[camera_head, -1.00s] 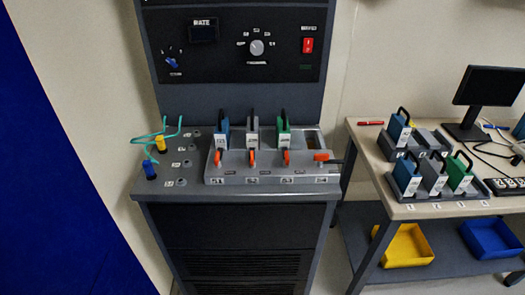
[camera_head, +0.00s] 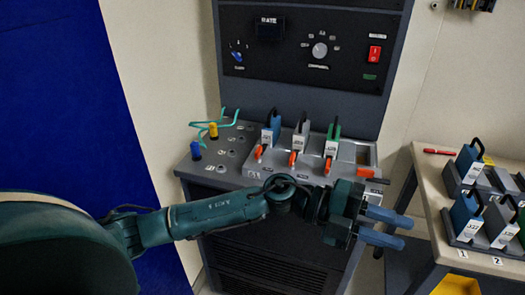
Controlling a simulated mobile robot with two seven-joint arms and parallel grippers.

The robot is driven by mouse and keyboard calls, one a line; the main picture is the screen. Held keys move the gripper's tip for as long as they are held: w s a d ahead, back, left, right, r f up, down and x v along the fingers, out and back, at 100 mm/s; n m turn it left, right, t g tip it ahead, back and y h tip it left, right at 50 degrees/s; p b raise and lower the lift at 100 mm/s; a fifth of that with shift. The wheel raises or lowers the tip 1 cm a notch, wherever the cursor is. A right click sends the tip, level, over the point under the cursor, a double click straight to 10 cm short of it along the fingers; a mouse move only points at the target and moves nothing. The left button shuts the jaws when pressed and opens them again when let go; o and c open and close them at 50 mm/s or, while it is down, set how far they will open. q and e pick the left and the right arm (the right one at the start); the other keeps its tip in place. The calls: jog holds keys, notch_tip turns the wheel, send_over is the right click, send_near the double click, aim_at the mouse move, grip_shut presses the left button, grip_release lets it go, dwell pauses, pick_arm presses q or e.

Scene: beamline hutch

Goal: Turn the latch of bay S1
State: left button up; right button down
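The bay rack (camera_head: 235,170) sits on the sloped console top. Bay S1 is the leftmost bay and holds a blue module (camera_head: 271,132). Its orange latch (camera_head: 259,152) stands roughly upright in front of the module. The latches of S2 (camera_head: 292,158) and S3 (camera_head: 328,166) stand the same way, and the S4 latch (camera_head: 366,173) lies sideways. My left arm crosses in front of the console from the left. My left gripper (camera_head: 406,232) is open and empty, with its fingers apart, right of and nearer than the S1 latch. My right gripper is out of view.
Bay S4 (camera_head: 362,155) is empty; S2 and S3 hold a grey (camera_head: 300,136) and a green module (camera_head: 332,141). Blue (camera_head: 196,150) and yellow plugs (camera_head: 213,131) with a teal cable stand left of the rack. A table (camera_head: 432,190) with more modules stands at the right.

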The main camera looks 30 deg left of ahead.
pick_arm(q)
jog(key=w+a+f+m+g+y, duration=0.2)
jog(key=a+m+y, duration=0.2)
jog(key=a+y, duration=0.1)
jog(key=n+t+y+b, duration=0.3)
jog(key=n+t+y, duration=0.15)
jog(key=y, duration=0.95)
send_near(258, 150)
jog(key=shift+m, duration=0.35)
jog(key=p+x, duration=0.1)
jog(key=x, duration=0.7)
jog(key=shift+w+f+p, duration=0.15)
jog(key=shift+f+p, duration=0.15)
jog(key=shift+p, duration=0.1)
jog(key=shift+c, duration=0.2)
grip_shut()
